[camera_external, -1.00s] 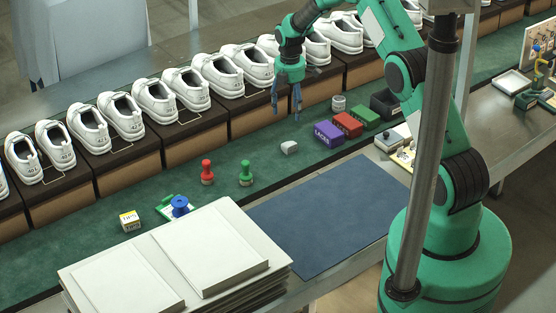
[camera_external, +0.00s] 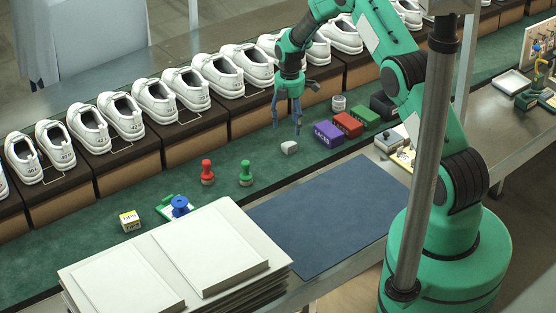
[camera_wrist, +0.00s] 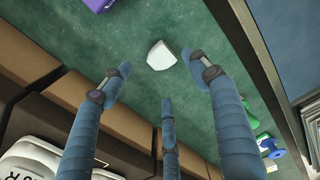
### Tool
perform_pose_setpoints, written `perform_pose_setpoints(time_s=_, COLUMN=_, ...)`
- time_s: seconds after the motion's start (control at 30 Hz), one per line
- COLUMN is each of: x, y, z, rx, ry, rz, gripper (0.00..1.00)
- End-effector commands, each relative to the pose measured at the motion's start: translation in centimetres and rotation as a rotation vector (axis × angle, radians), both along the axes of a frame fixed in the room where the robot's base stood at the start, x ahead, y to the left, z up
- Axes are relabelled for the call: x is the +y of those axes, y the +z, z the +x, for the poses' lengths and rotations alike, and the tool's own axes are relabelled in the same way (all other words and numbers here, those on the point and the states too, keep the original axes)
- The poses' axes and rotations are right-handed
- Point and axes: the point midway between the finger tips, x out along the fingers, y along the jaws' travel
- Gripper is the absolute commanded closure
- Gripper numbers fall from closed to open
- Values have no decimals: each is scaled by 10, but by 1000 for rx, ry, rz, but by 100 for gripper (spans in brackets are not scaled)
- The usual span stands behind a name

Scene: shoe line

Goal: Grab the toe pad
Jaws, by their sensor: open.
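A small white rounded block (camera_external: 289,147), which looks like the toe pad, lies on the green mat between the purple box and the green stamp. It also shows in the wrist view (camera_wrist: 161,56), near the top middle, beyond my fingertips. My gripper (camera_external: 287,128) points down above the block, its fingers spread and nothing between them. In the wrist view my gripper (camera_wrist: 158,72) has its blue fingers apart, with the white block ahead of them. I cannot tell the exact gap to the block.
A purple box (camera_external: 328,134), a red box (camera_external: 348,124) and a white cup (camera_external: 338,103) stand right of the block. A red stamp (camera_external: 207,172) and a green stamp (camera_external: 246,173) stand left. Shoes on brown boxes (camera_external: 190,139) line the back. A blue mat (camera_external: 325,220) lies clear in front.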

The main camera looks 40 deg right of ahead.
Motion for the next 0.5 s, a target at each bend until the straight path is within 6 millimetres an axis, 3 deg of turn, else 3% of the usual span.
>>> perform_pose_setpoints(time_s=0.23, x=0, y=-30, z=0, rx=1, ry=0, rz=0, gripper=39)
perform_pose_setpoints(time_s=0.5, x=0, y=-35, z=0, rx=-1, ry=0, rz=0, gripper=39)
